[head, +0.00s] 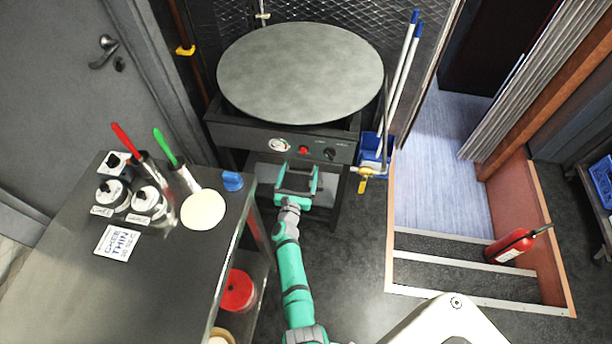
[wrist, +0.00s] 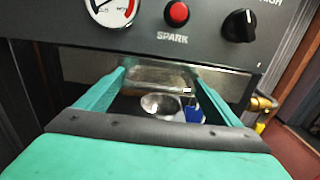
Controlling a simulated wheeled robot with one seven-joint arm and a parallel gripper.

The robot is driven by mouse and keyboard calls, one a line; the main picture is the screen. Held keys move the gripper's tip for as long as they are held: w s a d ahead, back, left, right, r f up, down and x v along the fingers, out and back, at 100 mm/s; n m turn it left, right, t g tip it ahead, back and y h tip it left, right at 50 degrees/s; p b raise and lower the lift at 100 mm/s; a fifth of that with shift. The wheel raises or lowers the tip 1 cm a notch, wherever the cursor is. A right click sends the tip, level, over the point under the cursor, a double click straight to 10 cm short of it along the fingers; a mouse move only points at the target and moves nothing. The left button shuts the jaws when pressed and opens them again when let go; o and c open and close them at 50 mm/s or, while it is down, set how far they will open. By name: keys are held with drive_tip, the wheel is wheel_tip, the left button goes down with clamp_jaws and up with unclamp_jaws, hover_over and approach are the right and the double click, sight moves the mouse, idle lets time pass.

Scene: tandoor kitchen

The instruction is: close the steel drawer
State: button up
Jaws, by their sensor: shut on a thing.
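The steel drawer (head: 265,173) is under the control panel of the round hot plate's stand. My gripper covers its middle in the head view, so how far it stands out is hard to judge. In the wrist view the dull steel (wrist: 155,76) shows below the panel, between my fingertips. My gripper (head: 299,172) reaches in under the panel, its teal fingers apart on either side and shut on the drawer. The exact contact is hidden. A small metal bowl (wrist: 160,104) and a blue item (wrist: 193,108) show between the fingers in the wrist view.
The panel (head: 283,143) with gauge, red button and black knob is just above my gripper. A steel table (head: 200,268) with jars and utensils stands close on the left. A blue bucket (head: 373,148) and brass valve (head: 364,179) are on the right.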

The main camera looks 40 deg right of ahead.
drive_tip(key=shift+d, duration=0.3)
drive_tip(key=o, duration=1.2)
drive_tip(key=v, duration=1.1)
drive_tip(key=shift+w+a, duration=0.1)
